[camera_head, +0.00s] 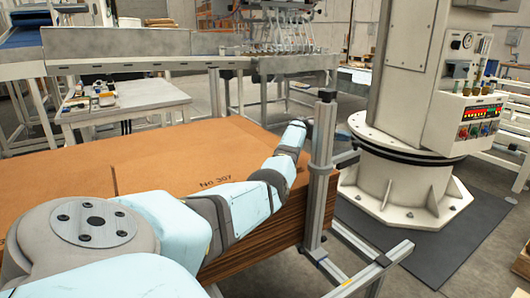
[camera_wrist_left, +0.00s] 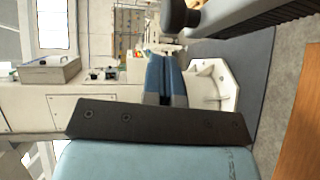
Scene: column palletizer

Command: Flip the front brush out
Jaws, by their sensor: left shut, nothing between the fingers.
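I cannot pick out the front brush for certain. A grey upright post (camera_head: 320,165) with a black cap stands at the near right corner of the cardboard stack. In the left wrist view the post (camera_wrist_left: 232,22) lies across the top right, with a dark ribbed strip (camera_wrist_left: 290,22) along it; I cannot tell whether this strip is the brush. My left gripper (camera_head: 304,125) is beside the upper post, partly hidden in the head view. In the left wrist view its blue-and-grey fingers (camera_wrist_left: 164,54) are together and empty, apart from the post. My right gripper is out of view.
The brown cardboard stack (camera_head: 150,160) lies under my left arm. A grey floor frame (camera_head: 350,245) extends from the post. The white column (camera_head: 405,80) with its control box (camera_head: 470,120) stands to the right. A conveyor (camera_head: 120,45) and table (camera_head: 140,97) are behind.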

